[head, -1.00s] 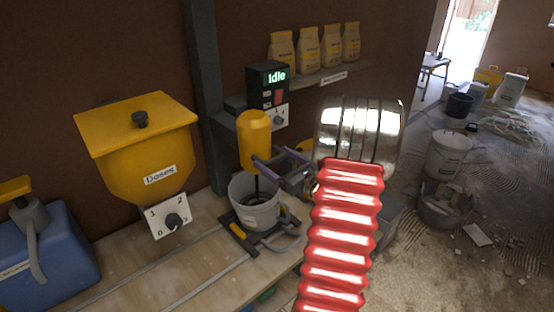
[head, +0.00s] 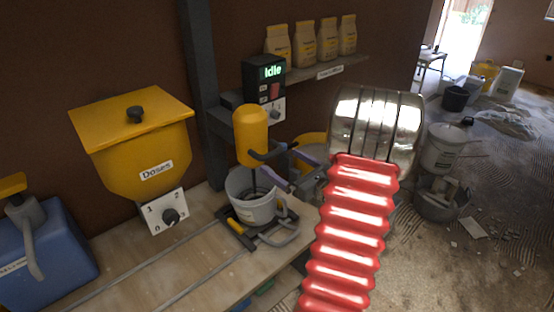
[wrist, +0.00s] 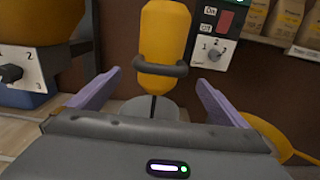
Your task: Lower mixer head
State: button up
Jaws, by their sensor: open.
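The mixer head (head: 250,135) is a yellow rounded body with a dark handle (head: 268,153) on its front. Its thin shaft reaches down into a grey bucket (head: 252,208), and the shaft's lower end is hidden inside. In the wrist view the mixer head (wrist: 163,40) is upright, with its handle (wrist: 161,70) crossing the front. My gripper (head: 278,160) is open in front of the mixer. In the wrist view its two purple fingers (wrist: 160,78) stand wide apart on either side of the handle, and nothing is gripped. I cannot tell whether they touch it.
A control box (head: 265,85) reading "Idle" stands behind the mixer. A yellow doser (head: 140,150) with a dial and a blue canister (head: 45,255) are to the left on the wooden bench (head: 165,270). Labelled bags (head: 303,45) line a shelf. A yellow rim shows right of the mixer.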

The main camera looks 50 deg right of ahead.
jog(key=s+a, duration=0.1)
jog(key=s, duration=0.7)
jog(key=shift+f, duration=0.1)
dwell(0.4)
